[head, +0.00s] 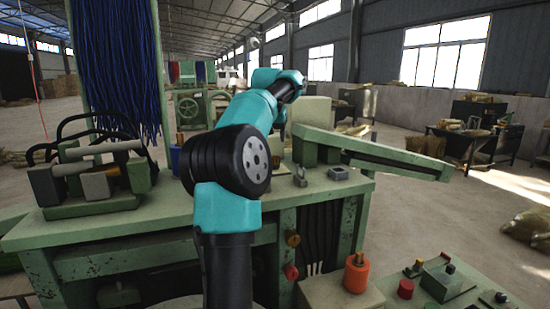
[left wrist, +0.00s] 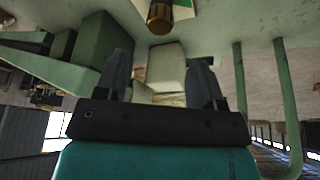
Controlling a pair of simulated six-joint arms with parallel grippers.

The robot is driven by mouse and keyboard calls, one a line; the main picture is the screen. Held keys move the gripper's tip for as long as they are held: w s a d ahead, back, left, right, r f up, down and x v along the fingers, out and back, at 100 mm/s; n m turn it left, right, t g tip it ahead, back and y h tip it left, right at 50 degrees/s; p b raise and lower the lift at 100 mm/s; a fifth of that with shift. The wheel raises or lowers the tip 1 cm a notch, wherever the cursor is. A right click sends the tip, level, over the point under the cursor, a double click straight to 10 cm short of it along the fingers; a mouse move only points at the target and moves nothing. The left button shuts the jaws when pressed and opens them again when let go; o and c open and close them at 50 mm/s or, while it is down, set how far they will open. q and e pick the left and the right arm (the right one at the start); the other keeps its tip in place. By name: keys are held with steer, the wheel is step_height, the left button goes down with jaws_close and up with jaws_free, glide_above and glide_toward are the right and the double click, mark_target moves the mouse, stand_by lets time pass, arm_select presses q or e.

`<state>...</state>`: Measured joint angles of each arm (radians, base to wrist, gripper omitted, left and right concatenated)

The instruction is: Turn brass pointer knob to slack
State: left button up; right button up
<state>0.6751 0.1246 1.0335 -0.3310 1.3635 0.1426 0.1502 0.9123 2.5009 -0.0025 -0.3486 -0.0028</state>
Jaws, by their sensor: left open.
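My left arm rises through the middle of the head view and bends away over the bench. Its fingertips are hidden there behind my own arm links. In the left wrist view my left gripper (left wrist: 161,60) is open, its two dark fingers wide apart with nothing held between them. A brass cylindrical piece (left wrist: 160,16) shows at the top edge of that view, beyond the fingertips and apart from them; I cannot tell if it is the pointer knob. A small brass-coloured knob (head: 293,239) is on the bench's front in the head view; its pointer direction is too small to read. My right gripper is not in view.
The green bench (head: 110,229) carries a block rack (head: 92,180) at left and a sloping green rail (head: 385,155) at right. A red knob (head: 291,272) is below the brass-coloured one. An orange cylinder (head: 357,274) and a control box (head: 441,284) stand at front right.

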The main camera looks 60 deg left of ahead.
mark_target(275, 157)
arm_select(q)
steer(key=x, duration=0.9)
steer(key=shift+w+f, duration=0.1)
steer(key=shift+f, duration=0.1)
steer(key=shift+c, duration=0.3)
steer(key=c, duration=0.8)
steer(key=shift+c, duration=0.2)
